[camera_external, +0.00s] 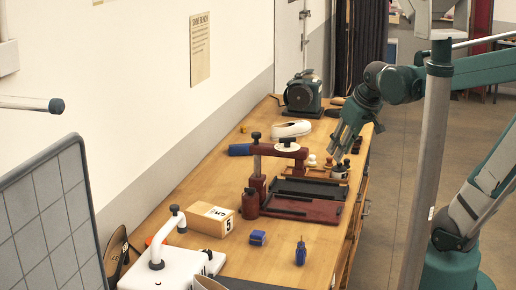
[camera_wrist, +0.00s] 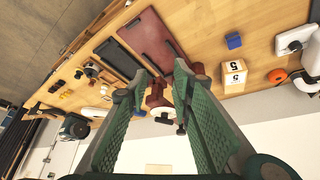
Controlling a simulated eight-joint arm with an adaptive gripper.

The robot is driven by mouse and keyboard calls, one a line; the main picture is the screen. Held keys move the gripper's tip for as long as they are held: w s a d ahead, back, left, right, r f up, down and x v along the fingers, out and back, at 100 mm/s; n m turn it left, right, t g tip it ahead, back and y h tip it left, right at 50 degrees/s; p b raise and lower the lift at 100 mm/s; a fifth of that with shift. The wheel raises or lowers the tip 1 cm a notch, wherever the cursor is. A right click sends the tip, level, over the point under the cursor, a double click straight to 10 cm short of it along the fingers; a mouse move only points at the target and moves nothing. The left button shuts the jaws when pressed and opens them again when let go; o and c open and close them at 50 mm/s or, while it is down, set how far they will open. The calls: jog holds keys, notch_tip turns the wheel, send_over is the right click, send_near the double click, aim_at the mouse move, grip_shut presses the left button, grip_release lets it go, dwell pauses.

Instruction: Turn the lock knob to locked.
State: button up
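A dark red swing-arm press (camera_external: 270,150) stands on the wooden bench, with a post, a horizontal arm and dark knobs on top. Which part is the lock knob, I cannot tell. One dark knob (camera_external: 256,136) tops the post; another sits above a white disc (camera_external: 287,147) on the arm. My gripper (camera_external: 337,148) points down over the bench's right side, right of the press arm and apart from it. In the wrist view my gripper (camera_wrist: 158,84) has its two green fingers spread and empty, with the red press (camera_wrist: 157,100) seen beyond and between them.
A wooden block marked 5 (camera_external: 212,219), a blue block (camera_external: 258,237) and a white clamp device (camera_external: 165,265) are nearer. A green machine (camera_external: 303,93) stands at the back. Small knobbed items (camera_external: 340,171) lie below my gripper.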

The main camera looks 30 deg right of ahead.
jog(key=w+a+r+n+g+p, duration=0.15)
jog(key=w+a, duration=0.25)
jog(key=w, duration=0.4)
jog(key=n+g+p, duration=0.4)
jog(key=n+p, duration=0.1)
jog(key=p, duration=0.3)
send_over(250, 191)
jog(key=w, duration=0.1)
notch_tip(250, 191, down, 11)
jog(key=shift+w+a+f+n, duration=0.2)
jog(key=shift+f+n, duration=0.05)
jog(key=shift+f, duration=0.4)
jog(key=shift+f, duration=3.9)
grip_shut()
